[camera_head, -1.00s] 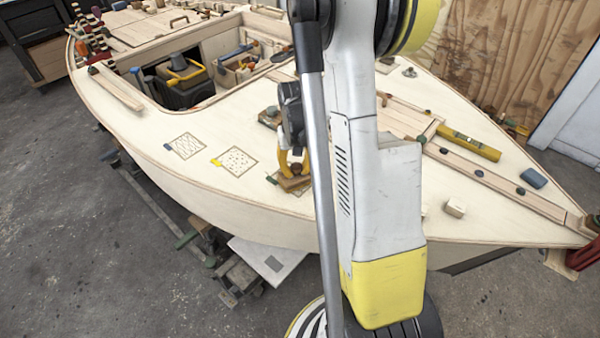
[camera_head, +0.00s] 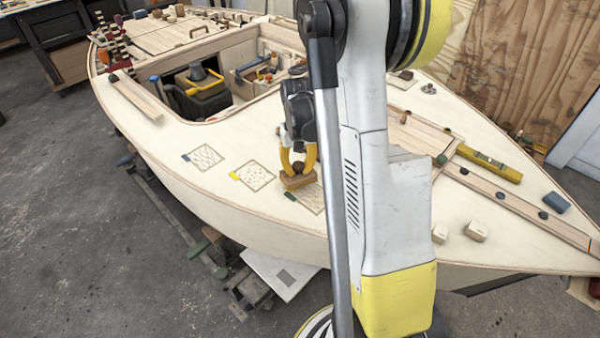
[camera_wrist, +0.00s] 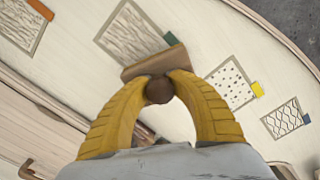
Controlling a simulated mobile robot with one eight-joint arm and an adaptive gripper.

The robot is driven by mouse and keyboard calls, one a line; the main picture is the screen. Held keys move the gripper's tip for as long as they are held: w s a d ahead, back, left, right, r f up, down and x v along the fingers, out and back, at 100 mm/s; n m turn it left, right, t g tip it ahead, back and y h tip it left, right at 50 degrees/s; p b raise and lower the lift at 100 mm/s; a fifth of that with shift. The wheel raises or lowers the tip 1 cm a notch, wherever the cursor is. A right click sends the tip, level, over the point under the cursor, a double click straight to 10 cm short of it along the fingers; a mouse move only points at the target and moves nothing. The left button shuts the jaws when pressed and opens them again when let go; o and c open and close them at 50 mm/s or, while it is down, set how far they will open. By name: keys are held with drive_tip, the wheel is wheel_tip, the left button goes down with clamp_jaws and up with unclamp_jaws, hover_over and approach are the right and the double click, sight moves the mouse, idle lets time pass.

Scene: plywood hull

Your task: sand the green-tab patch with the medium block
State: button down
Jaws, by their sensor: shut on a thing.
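My gripper (camera_head: 298,163) has yellow fingers shut on the round brown knob of a wooden sanding block (camera_head: 297,181). In the wrist view my gripper (camera_wrist: 158,88) hides part of the sanding block (camera_wrist: 154,62). The green-tab patch (camera_head: 312,200) is a framed rectangle of wavy lines on the pale deck, partly behind my arm. Its green tab (camera_head: 290,196) is just below the block. In the wrist view the block overlaps the near edge of the green-tab patch (camera_wrist: 128,32), beside the green tab (camera_wrist: 170,38). I cannot tell whether the block touches the deck.
The dotted yellow-tab patch (camera_head: 256,177) and the blue-tab patch (camera_head: 206,157) lie left of the block. A yellow level (camera_head: 489,164), a blue-grey block (camera_head: 557,203) and two pale blocks (camera_head: 476,231) are on the right deck. An open cockpit holds tools.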

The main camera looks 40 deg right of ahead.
drive_tip(key=shift+w+r+p, duration=0.15)
drive_tip(key=shift+r+p, duration=0.35)
drive_tip(key=shift+r, duration=0.4)
drive_tip(key=shift+r+p, duration=1.15)
drive_tip(key=shift+r, duration=0.6)
